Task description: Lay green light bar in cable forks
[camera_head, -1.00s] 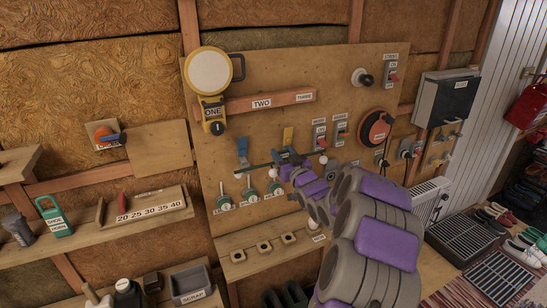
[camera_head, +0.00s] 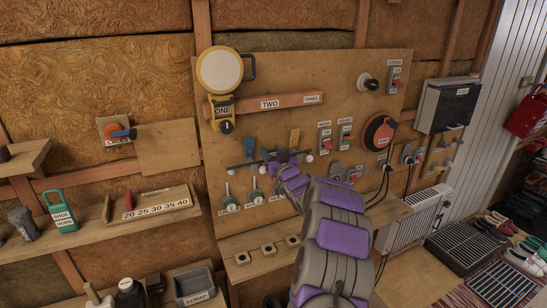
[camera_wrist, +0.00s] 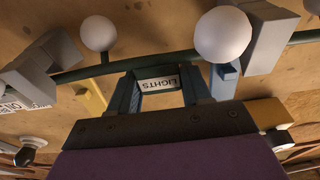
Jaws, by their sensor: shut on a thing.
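The green light bar (camera_head: 238,166) is a thin dark green rod, held nearly level in front of the wooden board. In the wrist view the bar (camera_wrist: 150,62) crosses the fingertips, with round white bulbs near it. My gripper (camera_head: 277,160) is shut on its middle; its dark fingers also show in the wrist view (camera_wrist: 160,82). A blue fork (camera_head: 250,146) and a yellow fork (camera_head: 294,138) stand on the board close above the bar. Whether the bar touches either fork I cannot tell. My arm and gripper hide part of the bar.
Grey switches (camera_head: 324,138) and a round orange reel (camera_head: 379,132) are to the right. A wooden ledge (camera_head: 245,265) lies below. A "LIGHTS" label (camera_wrist: 159,84) shows between my fingers.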

